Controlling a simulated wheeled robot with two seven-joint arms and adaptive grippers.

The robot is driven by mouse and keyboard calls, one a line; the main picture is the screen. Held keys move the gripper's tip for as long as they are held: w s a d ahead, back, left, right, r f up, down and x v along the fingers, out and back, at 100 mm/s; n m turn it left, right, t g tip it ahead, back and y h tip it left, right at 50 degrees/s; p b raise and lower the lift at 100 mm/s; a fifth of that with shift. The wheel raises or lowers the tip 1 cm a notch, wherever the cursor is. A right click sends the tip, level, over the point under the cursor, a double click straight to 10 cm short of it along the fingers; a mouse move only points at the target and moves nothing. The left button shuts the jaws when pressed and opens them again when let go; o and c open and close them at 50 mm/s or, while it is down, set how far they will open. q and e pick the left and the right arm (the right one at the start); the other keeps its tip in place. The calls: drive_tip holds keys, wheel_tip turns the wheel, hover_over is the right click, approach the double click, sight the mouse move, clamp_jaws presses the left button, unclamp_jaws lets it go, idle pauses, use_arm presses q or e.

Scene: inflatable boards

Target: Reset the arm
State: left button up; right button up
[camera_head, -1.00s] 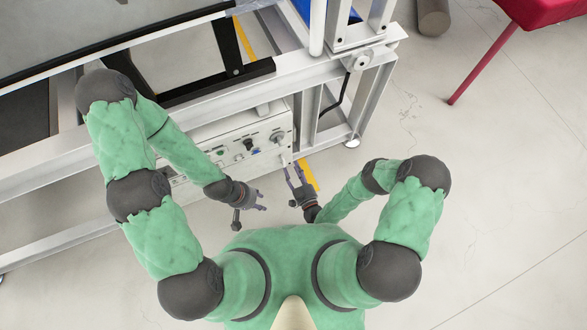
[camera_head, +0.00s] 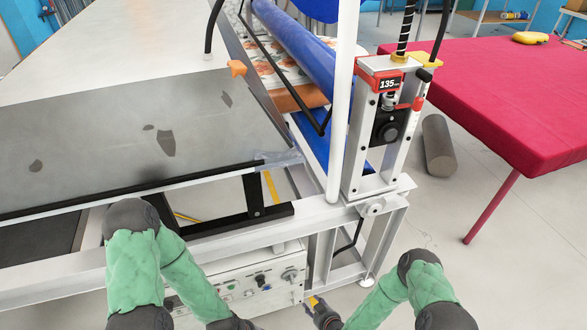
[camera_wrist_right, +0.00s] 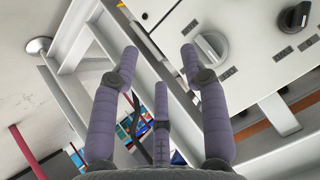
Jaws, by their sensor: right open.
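My right gripper (camera_head: 316,303) is at the bottom of the head view, in front of the machine's white frame and close to the right end of its control panel (camera_head: 235,290). In the right wrist view, the gripper (camera_wrist_right: 160,65) has its purple-grey fingers spread apart with nothing between them. The panel (camera_wrist_right: 240,70) and its knobs lie beyond the fingers there. My left arm reaches down at the lower left of the head view. Its dark wrist is cut by the bottom edge, and its fingers do not show.
The machine's white frame and grey bed (camera_head: 150,140) fill the left and middle. A post with a red "135" display (camera_head: 388,85) stands right of centre. A red table (camera_head: 510,100) is at right, with a grey cylinder (camera_head: 438,145) on the floor beside it. Floor is open at lower right.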

drive_tip(key=s+d+r+m+g+p, duration=0.2)
drive_tip(key=s+r+g, duration=0.6)
drive_tip(key=s+r, duration=0.6)
drive_tip(key=shift+s+d+r+m+g+h+p, duration=0.15)
drive_tip(key=shift+s+r+m+g+h+p, duration=0.2)
drive_tip(key=shift+s+m+p, duration=0.5)
drive_tip(key=shift+s, duration=0.1)
